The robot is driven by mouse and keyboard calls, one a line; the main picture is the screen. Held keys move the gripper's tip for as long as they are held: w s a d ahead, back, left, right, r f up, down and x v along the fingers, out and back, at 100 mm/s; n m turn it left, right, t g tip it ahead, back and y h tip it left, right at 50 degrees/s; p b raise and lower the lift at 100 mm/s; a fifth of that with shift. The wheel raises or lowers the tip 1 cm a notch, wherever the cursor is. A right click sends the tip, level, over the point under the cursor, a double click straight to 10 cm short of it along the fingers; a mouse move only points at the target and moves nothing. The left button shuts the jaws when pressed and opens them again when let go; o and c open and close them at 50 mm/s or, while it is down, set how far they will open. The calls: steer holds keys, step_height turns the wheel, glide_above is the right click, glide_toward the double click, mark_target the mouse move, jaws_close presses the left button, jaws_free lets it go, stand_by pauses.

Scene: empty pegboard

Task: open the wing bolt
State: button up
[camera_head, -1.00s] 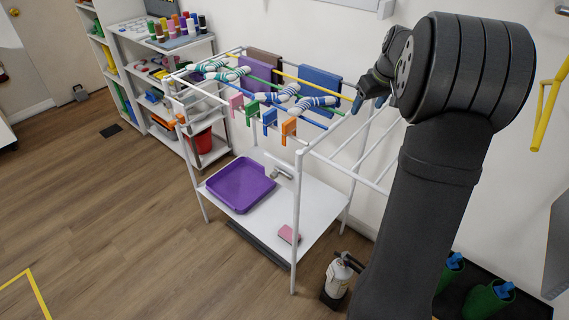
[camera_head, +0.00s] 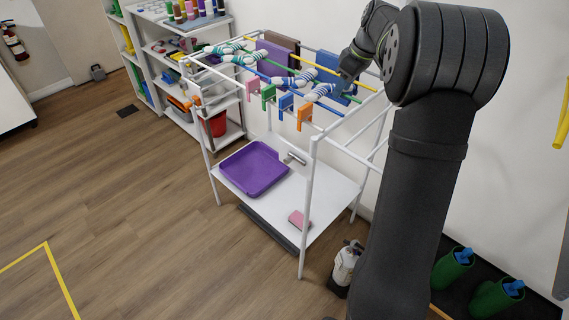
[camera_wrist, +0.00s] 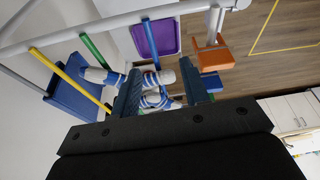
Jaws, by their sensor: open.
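I cannot make out a wing bolt in either view. Whether the fingers touch the sock is unclear.
Colored rods cross the rack top, with pink, green, blue and orange clips (camera_head: 304,116) at its front. A purple tray (camera_head: 254,168) and a pink sponge (camera_head: 299,219) are on the lower shelf. A fire extinguisher (camera_head: 345,262) stands near my arm.

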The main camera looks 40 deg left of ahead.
steer(key=s+a+n, duration=0.2)
steer(key=s, duration=0.1)
steer(key=s+a+f+n+g+h, duration=0.1)
steer(key=s+a+n, duration=0.1)
steer(key=a, duration=0.1)
steer(key=s+a+n, duration=0.2)
steer(key=s, duration=0.1)
steer(key=shift+s+a+f+g, duration=0.15)
steer(key=shift+s+a+g, duration=0.05)
steer(key=shift+s+g, duration=0.1)
steer(key=s+d+f+n+t+h, duration=0.1)
steer(key=s+f+n+t+h, duration=0.2)
steer(key=s+n, duration=0.35)
steer(key=s+d+f+n+t+h, duration=0.1)
steer(key=s+f+n+t, duration=0.2)
steer(key=s+n+t, duration=0.4)
steer(key=s+d+f+n+t+h, duration=0.1)
steer(key=s+f+n+t+h, duration=0.2)
steer(key=s, duration=0.6)
steer(key=m+t+y, duration=0.3)
steer(key=t+y, duration=0.1)
steer(key=t, duration=0.3)
glide_toward(286, 162)
steer(key=w, duration=0.8)
steer(key=shift+w, duration=0.25)
jaws_close()
